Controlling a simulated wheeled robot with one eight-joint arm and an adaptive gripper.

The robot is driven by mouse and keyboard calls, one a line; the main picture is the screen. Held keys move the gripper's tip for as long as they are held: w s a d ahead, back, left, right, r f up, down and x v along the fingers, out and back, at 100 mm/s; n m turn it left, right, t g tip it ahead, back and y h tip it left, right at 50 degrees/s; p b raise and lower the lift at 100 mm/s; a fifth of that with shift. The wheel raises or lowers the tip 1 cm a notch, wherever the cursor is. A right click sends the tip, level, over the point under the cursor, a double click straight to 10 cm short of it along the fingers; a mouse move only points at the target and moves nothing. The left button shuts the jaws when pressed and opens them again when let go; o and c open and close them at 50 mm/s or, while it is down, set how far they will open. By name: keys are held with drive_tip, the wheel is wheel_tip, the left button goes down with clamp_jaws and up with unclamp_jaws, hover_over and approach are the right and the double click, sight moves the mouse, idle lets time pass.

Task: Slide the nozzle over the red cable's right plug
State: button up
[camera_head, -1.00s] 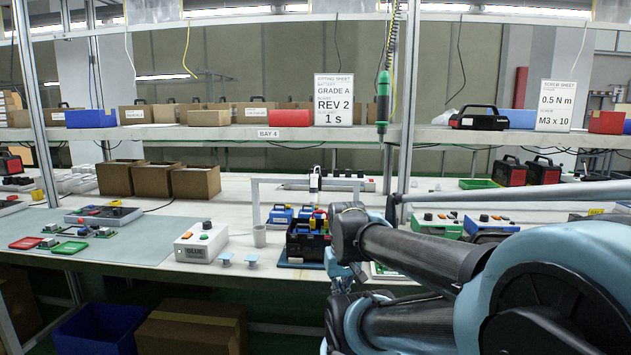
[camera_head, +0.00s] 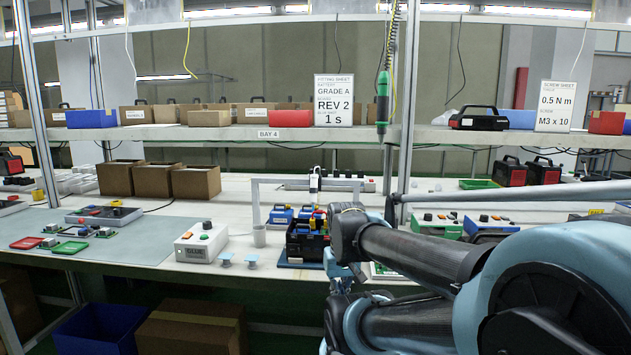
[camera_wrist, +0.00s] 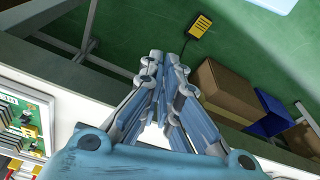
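My gripper (camera_wrist: 166,62) points down over the bench's front edge in the wrist view. Its two fingers converge, with their tips close together and nothing visible between them. In the head view the gripper's tips are not clearly seen below my arm. A black open-topped unit (camera_head: 296,246) with blue, yellow and red parts stands on the bench just left of my arm. A white upright piece (camera_head: 315,180) stands behind it; I cannot tell whether it is the nozzle. The red cable and its right plug cannot be made out.
A white GLUE box (camera_head: 200,245) and a small grey cup (camera_head: 259,237) stand left of the black unit. A green circuit board (camera_wrist: 22,118) lies at left in the wrist view. Cardboard boxes (camera_wrist: 225,88) and a blue bin (camera_wrist: 270,118) sit below the bench.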

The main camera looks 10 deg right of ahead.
drive_tip(key=o, duration=0.7)
wheel_tip(320, 180, up, 3)
drive_tip(key=shift+f, duration=0.1)
drive_tip(key=w+d+r+m+g+y, duration=0.1)
drive_tip(key=w+d+r, duration=0.1)
drive_tip(key=w+r, duration=1.8)
drive_tip(key=w+d+r+g+y, duration=0.1)
drive_tip(key=w+d+r, duration=0.1)
drive_tip(key=w+r, duration=1.85)
drive_tip(key=a+f, duration=0.1)
drive_tip(key=f, duration=0.4)
drive_tip(key=s+a+f, duration=0.1)
drive_tip(key=f, duration=0.4)
drive_tip(key=s+a+f, duration=0.1)
drive_tip(key=f, duration=0.4)
drive_tip(key=shift+s+a, duration=0.15)
drive_tip(key=shift+a, duration=0.05)
clamp_jaws()
